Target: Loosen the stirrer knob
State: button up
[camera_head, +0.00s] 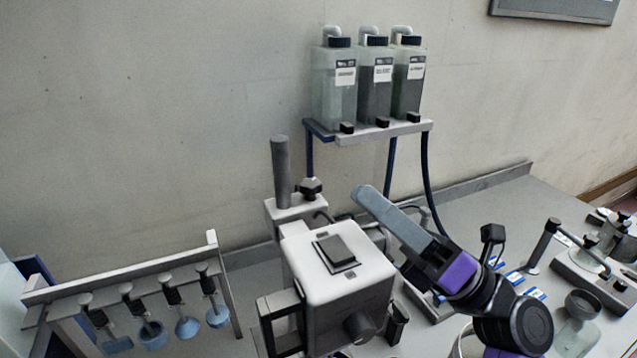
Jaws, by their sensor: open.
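The stirrer (340,270) is a white box-shaped head with a dark square on top, clamped to a dark upright post (281,175). A black lobed knob (311,186) stands on the clamp beside the post. A round dark knob (358,327) sits low on the front of the head. I cannot tell which knob the task means. My gripper (367,197) comes in from the lower right, its pale blue-grey fingers pointing up and left. It is open, and nothing shows in it. Its tips appear right of the lobed knob, apart from it in the picture; their depth is unclear.
A shelf (385,133) with three bottles (378,85) stands behind, its dark tubes hanging down near my gripper. A rack (120,285) with several blue-ended tools stands at left. Other apparatus (590,275) is at right. Bare bench (490,195) shows at back right.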

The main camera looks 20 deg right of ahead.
jog(key=w+d+n+g+h, duration=0.3)
jog(key=w+n, duration=0.3)
jog(key=w, duration=0.1)
jog(key=n+g+h, duration=0.1)
jog(key=g+h, duration=0.1)
send_near(319, 184)
jog(key=x, duration=0.2)
jog(key=shift+f+p+x, duration=0.15)
jog(key=shift+p+x, duration=0.6)
jog(key=shift+x, duration=1.25)
jog(key=shift+f+p+x, duration=0.2)
jog(key=shift+p+x, duration=0.55)
jog(key=shift+x, duration=1.25)
grip_shut()
